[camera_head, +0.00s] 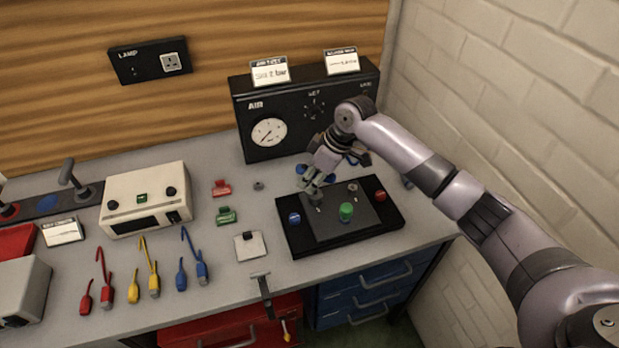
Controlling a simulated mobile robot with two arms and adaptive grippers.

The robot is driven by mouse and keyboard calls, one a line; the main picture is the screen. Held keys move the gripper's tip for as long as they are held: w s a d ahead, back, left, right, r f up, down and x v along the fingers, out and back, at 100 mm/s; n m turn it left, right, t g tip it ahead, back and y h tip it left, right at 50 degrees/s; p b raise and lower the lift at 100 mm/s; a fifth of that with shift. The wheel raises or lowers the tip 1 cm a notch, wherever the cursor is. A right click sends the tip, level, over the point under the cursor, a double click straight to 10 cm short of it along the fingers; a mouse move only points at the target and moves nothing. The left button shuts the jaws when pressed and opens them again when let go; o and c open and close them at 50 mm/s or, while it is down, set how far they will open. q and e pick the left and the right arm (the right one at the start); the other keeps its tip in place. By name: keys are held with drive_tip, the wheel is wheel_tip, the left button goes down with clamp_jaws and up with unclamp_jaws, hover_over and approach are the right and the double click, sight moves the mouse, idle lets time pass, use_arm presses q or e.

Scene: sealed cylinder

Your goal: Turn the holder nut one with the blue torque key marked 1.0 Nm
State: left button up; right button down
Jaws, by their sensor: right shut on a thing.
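My right gripper (316,186) reaches down over the rear left part of a black tray (294,244) with a dark grey plate. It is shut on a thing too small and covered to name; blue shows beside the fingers. A small grey nut-like part (352,188) sits toward the plate's right rear. A hooked blue tool (195,258) and a short blue tool (181,276) lie on the bench at left. No 1.0 Nm marking is readable, so I cannot tell which is the torque key. My left gripper is not in view.
The tray carries blue (294,218), green (346,211) and red (380,196) knobs. The black AIR panel (250,140) stands behind. A cream box (146,200), red and yellow tools and a white pad (250,246) lie left. A brick wall bounds the right.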

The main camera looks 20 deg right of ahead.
drive_tip(key=shift+m+t+h+p, duration=0.3)
drive_tip(key=shift+m+t+p, duration=0.3)
drive_tip(key=shift+m+p, duration=1.6)
drive_tip(key=shift+f+p, duration=0.1)
drive_tip(key=shift+p, duration=0.55)
drive_tip(key=shift+a+f, duration=0.1)
